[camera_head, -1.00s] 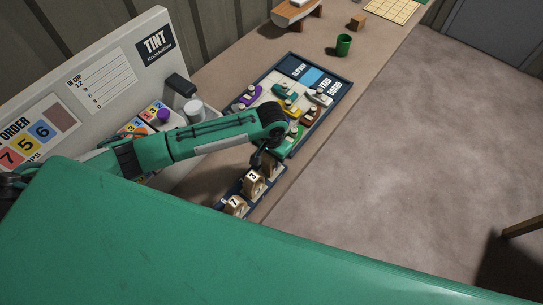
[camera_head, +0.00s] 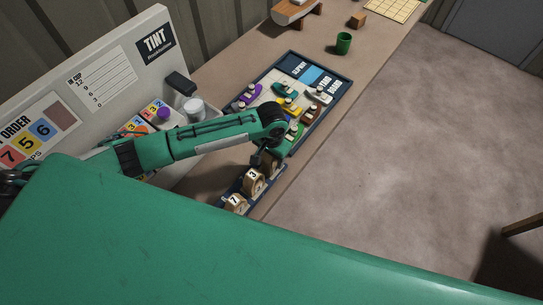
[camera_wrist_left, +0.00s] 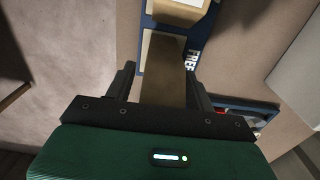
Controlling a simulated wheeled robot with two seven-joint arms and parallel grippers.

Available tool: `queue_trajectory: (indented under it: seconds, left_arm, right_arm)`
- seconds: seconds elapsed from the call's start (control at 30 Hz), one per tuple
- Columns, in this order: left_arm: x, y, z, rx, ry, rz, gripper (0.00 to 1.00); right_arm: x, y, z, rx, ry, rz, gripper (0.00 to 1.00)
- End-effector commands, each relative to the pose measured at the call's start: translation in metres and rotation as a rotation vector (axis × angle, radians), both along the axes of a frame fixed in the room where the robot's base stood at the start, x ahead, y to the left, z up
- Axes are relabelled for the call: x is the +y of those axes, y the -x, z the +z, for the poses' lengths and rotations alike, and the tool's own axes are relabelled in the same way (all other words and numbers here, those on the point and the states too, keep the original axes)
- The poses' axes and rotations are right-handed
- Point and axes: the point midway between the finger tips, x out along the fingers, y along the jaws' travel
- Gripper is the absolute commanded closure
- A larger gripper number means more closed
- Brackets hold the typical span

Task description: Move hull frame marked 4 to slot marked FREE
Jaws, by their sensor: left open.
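In the head view, wooden hull frames marked 3 (camera_head: 255,181) and 7 (camera_head: 236,204) stand in a dark blue rack near the bench edge. No frame marked 4 can be read; my arm and body hide part of the rack. My left gripper (camera_head: 257,160) is low over the rack's far end, beside frame 3. My right gripper is not in view.
A yard board (camera_head: 326,107) with several small coloured boats lies just beyond the gripper. A tint panel (camera_head: 100,85) stands along the left. A green cup (camera_head: 343,44) and a wooden block (camera_head: 358,20) are farther back.

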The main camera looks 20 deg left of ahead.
Motion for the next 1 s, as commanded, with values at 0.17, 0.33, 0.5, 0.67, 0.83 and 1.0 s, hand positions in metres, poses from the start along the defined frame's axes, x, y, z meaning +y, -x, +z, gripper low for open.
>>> queue_trajectory:
  seconds: [0.17,0.33,0.5,0.67,0.83,1.0]
  left_arm:
    - [0.000,0.000,0.013,0.001,0.000,0.000,0.46]
    - [0.000,0.000,0.030,0.001,0.000,0.000,0.46]
    - [0.000,0.000,0.048,0.001,0.001,0.001,0.46]
    - [0.000,0.000,0.065,0.000,0.001,0.001,0.46]
    - [-0.001,0.000,0.087,-0.002,0.002,0.000,0.46]
    - [0.000,0.000,0.111,-0.001,0.001,-0.001,0.46]
  right_arm:
    - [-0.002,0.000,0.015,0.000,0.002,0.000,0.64]
    - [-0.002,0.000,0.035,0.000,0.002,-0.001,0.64]
    - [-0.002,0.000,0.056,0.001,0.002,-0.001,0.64]
    - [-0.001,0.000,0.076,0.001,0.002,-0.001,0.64]
    - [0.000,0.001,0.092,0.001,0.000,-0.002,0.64]
    - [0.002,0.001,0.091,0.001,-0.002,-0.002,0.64]
